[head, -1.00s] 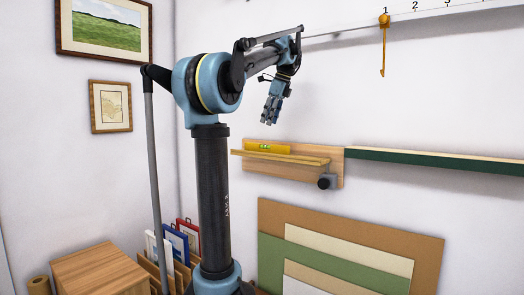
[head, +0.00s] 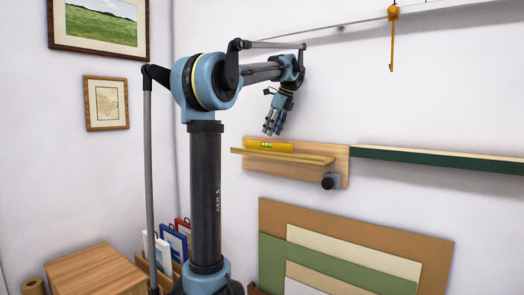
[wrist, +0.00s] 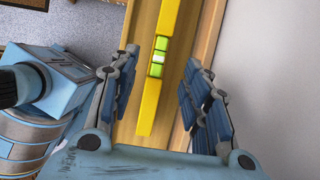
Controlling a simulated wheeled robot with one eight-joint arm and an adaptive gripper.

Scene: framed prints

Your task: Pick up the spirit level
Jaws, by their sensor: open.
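The spirit level (head: 270,146) is a yellow bar with a green vial. It lies on a small wooden wall shelf (head: 300,157) in the head view. In the wrist view the spirit level (wrist: 150,107) runs lengthwise between my two spread fingers, with its vial near the fingertips. My gripper (head: 273,125) hangs just above the level, pointing down, in the head view. My gripper (wrist: 158,85) is open and empty in the wrist view. The gap between fingers and level is hard to judge.
A green-edged ledge (head: 430,161) runs along the wall to the right. An orange hook (head: 392,40) hangs from the rail above. Large boards (head: 345,245) lean below. The wall beside the shelf is close.

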